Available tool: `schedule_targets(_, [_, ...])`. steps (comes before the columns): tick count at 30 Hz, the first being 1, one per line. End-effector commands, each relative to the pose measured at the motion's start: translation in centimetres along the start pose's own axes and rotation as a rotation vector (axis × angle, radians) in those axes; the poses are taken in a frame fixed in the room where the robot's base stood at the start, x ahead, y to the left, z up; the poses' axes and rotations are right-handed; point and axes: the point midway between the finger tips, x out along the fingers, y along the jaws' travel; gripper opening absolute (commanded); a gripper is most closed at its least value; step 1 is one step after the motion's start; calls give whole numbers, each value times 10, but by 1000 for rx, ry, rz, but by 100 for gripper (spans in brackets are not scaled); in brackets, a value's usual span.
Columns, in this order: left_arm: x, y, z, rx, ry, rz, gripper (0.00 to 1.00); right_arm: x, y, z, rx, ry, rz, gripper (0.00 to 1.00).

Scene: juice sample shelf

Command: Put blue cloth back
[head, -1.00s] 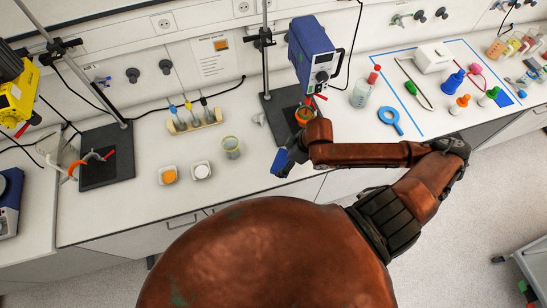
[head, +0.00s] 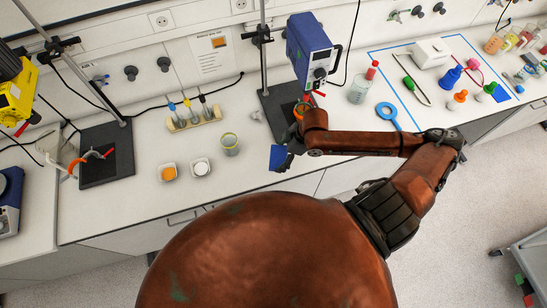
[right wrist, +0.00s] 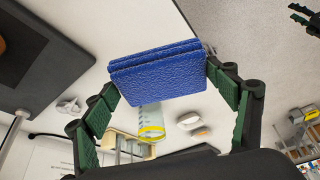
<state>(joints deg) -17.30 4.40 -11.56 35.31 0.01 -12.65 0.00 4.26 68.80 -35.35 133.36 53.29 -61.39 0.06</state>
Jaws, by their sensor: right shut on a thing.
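The blue cloth (head: 278,157) is a folded, thick blue pad, held at the front edge of the bench. In the right wrist view the cloth (right wrist: 158,76) sits between the two green-padded fingers of my right gripper (right wrist: 165,90), which is shut on it. In the head view this gripper (head: 285,155) is partly hidden under my arm. A dark shape with green tips at the top right of the right wrist view looks like part of my left gripper (right wrist: 303,18); its jaws are not clear.
A yellow-rimmed beaker (head: 230,144) and two small dishes, one orange (head: 169,172) and one white (head: 201,167), stand left of the cloth. A stand with a blue device (head: 311,48) is behind.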

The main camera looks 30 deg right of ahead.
Motion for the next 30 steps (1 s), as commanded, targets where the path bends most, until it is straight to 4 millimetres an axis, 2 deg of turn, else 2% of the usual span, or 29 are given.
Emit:
schedule_targets(3, [-4, -1, -4, 0, 5, -1, 40, 26, 12, -3, 3, 1, -3, 56])
schedule_targets(6, [-6, -1, -6, 1, 8, -1, 40, 42, 21, -5, 2, 0, -2, 56])
schedule_targets(14, [-8, -3, -6, 1, 9, -3, 40, 63, 32, -6, 2, -1, -2, 56])
schedule_targets(19, [-17, -4, -7, 0, 8, -4, 40, 84, 32, 3, 3, -2, -4, 56])
schedule_targets(23, [-18, -5, -6, 0, 8, -5, 40, 92, 33, 6, 0, -2, -1, 56])
schedule_targets(30, [-17, -5, -6, 0, 6, -5, 40, 93, 32, 7, 0, -2, -1, 56])
